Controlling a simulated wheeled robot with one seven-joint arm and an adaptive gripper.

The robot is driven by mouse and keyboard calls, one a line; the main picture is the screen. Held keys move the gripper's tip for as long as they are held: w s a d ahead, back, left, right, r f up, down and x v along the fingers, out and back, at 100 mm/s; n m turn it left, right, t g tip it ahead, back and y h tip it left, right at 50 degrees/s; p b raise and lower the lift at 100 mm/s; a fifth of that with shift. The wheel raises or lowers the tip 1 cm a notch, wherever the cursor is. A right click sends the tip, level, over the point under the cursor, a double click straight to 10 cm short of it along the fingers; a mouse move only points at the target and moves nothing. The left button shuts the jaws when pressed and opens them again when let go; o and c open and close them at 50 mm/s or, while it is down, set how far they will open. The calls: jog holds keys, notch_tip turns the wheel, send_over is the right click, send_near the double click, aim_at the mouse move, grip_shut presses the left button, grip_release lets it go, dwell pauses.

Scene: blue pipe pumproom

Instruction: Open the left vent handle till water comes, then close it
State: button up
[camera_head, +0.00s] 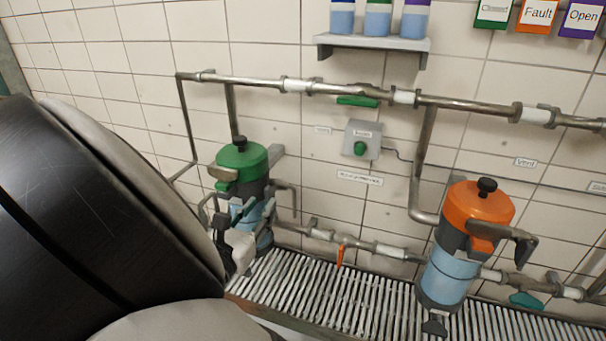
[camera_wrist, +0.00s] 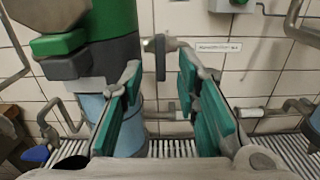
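The left filter housing has a green cap (camera_head: 242,162) and a blue see-through bowl. In the wrist view its green body (camera_wrist: 112,20) and blue bowl (camera_wrist: 125,130) fill the left side. A short grey lever (camera_wrist: 161,57) on a small pipe stub stands just right of it, apparently the left vent handle. My gripper (camera_head: 240,222) is beside this housing in the head view. In the wrist view its teal-padded fingers (camera_wrist: 160,75) are wide apart, with the lever visible between and beyond the tips. Contact with it cannot be made out. No running water shows.
An orange-capped housing (camera_head: 480,202) stands at right with its own grey lever (camera_head: 525,248). A grey box with a green button (camera_head: 360,149) is on the wall. Pipes run above and below, over a slatted grate (camera_head: 300,290). A shelf (camera_head: 372,44) holds three bottles.

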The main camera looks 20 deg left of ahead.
jog(key=s, duration=0.7)
jog(key=shift+s+a, duration=0.15)
jog(key=shift+a, duration=0.1)
